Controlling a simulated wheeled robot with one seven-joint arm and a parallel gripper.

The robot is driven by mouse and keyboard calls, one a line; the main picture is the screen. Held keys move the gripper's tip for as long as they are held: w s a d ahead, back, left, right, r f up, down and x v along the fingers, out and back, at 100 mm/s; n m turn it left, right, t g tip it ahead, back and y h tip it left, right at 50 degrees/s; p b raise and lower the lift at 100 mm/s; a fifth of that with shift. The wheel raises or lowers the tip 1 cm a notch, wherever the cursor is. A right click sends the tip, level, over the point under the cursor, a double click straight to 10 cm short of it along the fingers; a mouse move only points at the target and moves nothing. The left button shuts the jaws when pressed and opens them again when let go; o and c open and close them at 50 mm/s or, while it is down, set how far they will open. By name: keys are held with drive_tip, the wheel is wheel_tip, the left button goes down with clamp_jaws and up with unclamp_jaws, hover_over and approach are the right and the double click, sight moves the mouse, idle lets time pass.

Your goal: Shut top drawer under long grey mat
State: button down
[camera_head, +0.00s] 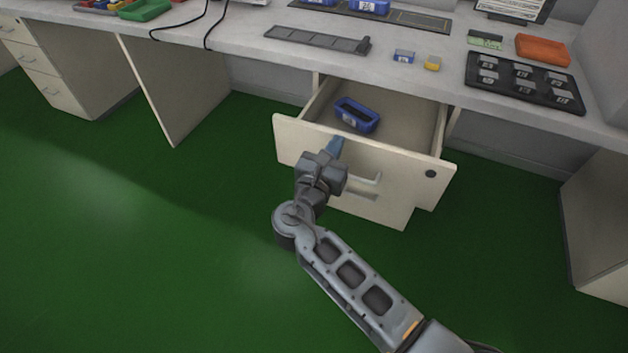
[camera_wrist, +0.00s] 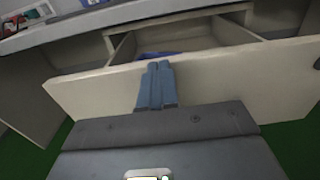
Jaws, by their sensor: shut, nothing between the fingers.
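The top drawer (camera_head: 390,159) stands pulled out under the desk, below the long grey mat (camera_head: 318,40). A blue bin (camera_head: 357,115) lies inside the drawer. My gripper (camera_head: 335,146) is shut and empty, with its fingertips at the drawer's front panel, left of the middle. In the wrist view the shut blue fingers (camera_wrist: 156,84) point at the drawer front (camera_wrist: 225,80) and overlap its upper edge. I cannot tell whether they touch it. The drawer's handle shows partly to the right of my gripper.
The desk top (camera_head: 250,60) holds a black tray with several grey parts (camera_head: 525,82), an orange bin (camera_head: 542,49), and small blue (camera_head: 404,56) and yellow (camera_head: 432,63) boxes. Another drawer unit (camera_head: 50,70) stands at the left. The green floor is clear.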

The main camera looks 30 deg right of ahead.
drive_tip(key=b+x, duration=0.4)
drive_tip(key=x, duration=1.9)
drive_tip(key=shift+d+r, duration=0.15)
drive_tip(key=shift+d, duration=0.05)
drive_tip(key=p+v, duration=0.3)
drive_tip(key=v, duration=1.1)
drive_tip(key=shift+a+f, duration=0.25)
drive_tip(key=shift+a, duration=0.1)
drive_tip(key=shift+s, duration=0.15)
